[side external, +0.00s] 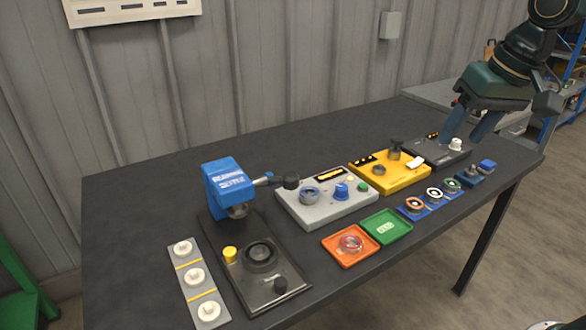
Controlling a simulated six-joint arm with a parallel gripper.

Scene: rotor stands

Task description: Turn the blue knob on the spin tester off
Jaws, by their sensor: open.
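The blue knob (341,191) stands on top of a light grey box, likely the spin tester (330,215), near the middle of the dark table. A round grey ring-shaped seat (309,196) is left of the knob on the same box. The knob's pointer direction is too small to read. My gripper (465,130) is at the upper right, open and pointing down, over or behind the far-right dark box. It is well apart from the blue knob. No object shows between its fingers.
A blue press (229,190) with a black lever stands left of the grey box. A yellow box (390,176) and a dark box (436,152) stand to its right. Orange (350,262) and green (386,238) trays lie in front. The table's back left is clear.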

